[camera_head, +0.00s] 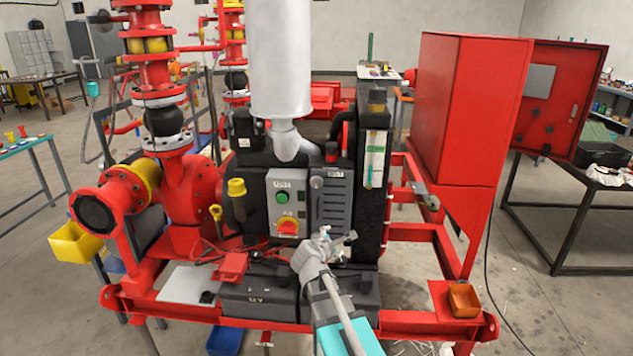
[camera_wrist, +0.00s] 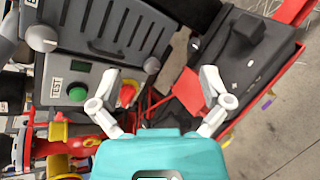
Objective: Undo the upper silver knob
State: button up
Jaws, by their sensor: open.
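The upper silver knob (camera_head: 316,182) sits at the top left of the slotted dark cover (camera_head: 337,200) on the black machine. In the wrist view this round knob (camera_wrist: 42,38) is at the upper left, at one end of the slotted cover (camera_wrist: 115,25). My gripper (camera_head: 335,237) is open and empty, low in front of the cover and below the upper knob. Both fingers (camera_wrist: 158,80) show spread apart; their distance to the cover is unclear.
Left of the cover is the TEST control box (camera_head: 287,203) with a green button and red-yellow switch. Black battery boxes (camera_head: 258,300) stand below on the red frame. A red cabinet (camera_head: 460,105) with an open door is to the right. A white cylinder (camera_head: 280,60) rises above.

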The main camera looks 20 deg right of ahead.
aim_at(316, 184)
jog(key=w+a+r+n+t+y, duration=0.1)
jog(key=w+a+r+n+t, duration=0.1)
jog(key=n, duration=0.5)
jog(key=w+a+r+n+t+y+p, duration=0.1)
jog(key=w+a+r+n+t, duration=0.1)
jog(key=w+r+n+t, duration=0.2)
notch_tip(316, 184, up, 3)
jog(key=w+n, duration=0.2)
jog(key=n, duration=0.2)
jog(key=shift+a+f+n, duration=0.15)
jog(key=shift+n, duration=0.15)
jog(key=shift+w, duration=0.1)
jog(key=x, duration=1.3)
jog(key=shift+w, duration=0.35)
jog(key=c, duration=1.2)
